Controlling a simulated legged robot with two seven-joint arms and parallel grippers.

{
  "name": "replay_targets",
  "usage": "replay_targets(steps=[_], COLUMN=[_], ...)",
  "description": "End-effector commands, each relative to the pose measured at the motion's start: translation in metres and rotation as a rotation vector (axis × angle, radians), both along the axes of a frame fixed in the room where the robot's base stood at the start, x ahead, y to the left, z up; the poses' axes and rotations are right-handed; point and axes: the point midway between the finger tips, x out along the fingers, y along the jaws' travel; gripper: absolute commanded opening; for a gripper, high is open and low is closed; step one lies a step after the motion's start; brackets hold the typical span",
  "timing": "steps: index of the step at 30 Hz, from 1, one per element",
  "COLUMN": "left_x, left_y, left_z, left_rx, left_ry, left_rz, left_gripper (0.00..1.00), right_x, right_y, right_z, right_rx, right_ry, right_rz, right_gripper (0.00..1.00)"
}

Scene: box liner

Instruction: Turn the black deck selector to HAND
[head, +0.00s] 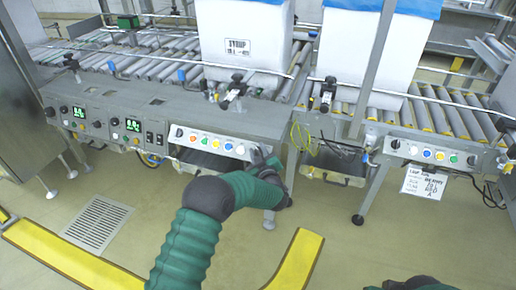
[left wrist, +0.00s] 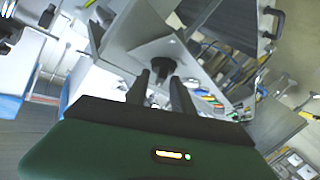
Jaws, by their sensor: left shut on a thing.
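The button panel (head: 207,142) is a pale strip on the front of the grey conveyor deck, with a row of coloured buttons. My left gripper (head: 258,154) reaches its right end and hides that part in the head view. In the left wrist view, the black deck selector (left wrist: 161,66) is a dark knob on a pale plate, between the two dark fingers of my left gripper (left wrist: 161,76). The fingers are shut on it. Its pointer and any HAND lettering cannot be read.
Two white lined boxes (head: 243,38) (head: 372,45) stand on the roller conveyor. A second button panel (head: 431,151) with a paper label (head: 424,182) sits at the right. Yellow floor strips lie below.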

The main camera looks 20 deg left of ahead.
Motion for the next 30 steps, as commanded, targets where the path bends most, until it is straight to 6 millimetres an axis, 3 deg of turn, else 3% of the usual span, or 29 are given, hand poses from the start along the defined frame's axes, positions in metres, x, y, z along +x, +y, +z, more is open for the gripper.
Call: replay_targets(steps=[18, 19, 30], left_x=[-0.0004, -0.0004, -0.0066], left_y=[0.0001, 0.0001, -0.0048], left_z=[-0.0019, -0.0019, 0.0024], left_rx=[-0.035, -0.035, -0.035], left_ry=[0.004, 0.004, 0.005], left_rz=[0.041, 0.041, 0.038], left_gripper=[0.0, 0.3, 0.33], right_x=[0.0, 0.0, 0.0], right_y=[0.0, 0.0, 0.0], right_z=[0.0057, 0.0057, 0.0108], right_rx=[0.0, 0.0, 0.0], right_ry=[0.0, 0.0, 0.0], right_rz=[0.0, 0.0, 0.0], right_gripper=[0.36, 0.36, 0.36])
